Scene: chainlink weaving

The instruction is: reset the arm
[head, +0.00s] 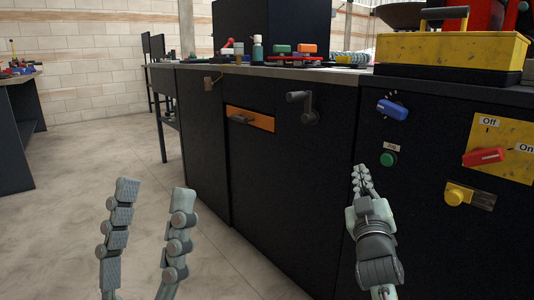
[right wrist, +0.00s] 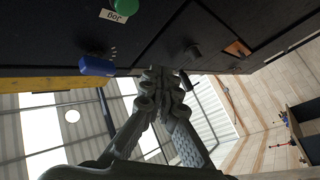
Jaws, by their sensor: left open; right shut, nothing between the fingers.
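My left gripper (head: 150,215) is at the lower left of the head view, over the floor, with its two fingers apart and nothing between them. My right gripper (head: 359,172) is in front of the black cabinet (head: 280,170), left of the green button. Its fingers are together and empty, also in the right wrist view (right wrist: 160,75). In that view the blue knob (right wrist: 97,67) is close to the left of the fingertips. Whether the fingertips touch the cabinet front cannot be told.
The panel bears a blue knob (head: 393,109), a green button (head: 388,159), a red switch (head: 484,156) and a yellow knob (head: 459,194). A crank handle (head: 302,105) juts out left of them. A yellow toolbox (head: 455,50) stands on top. Floor (head: 70,200) at left is clear.

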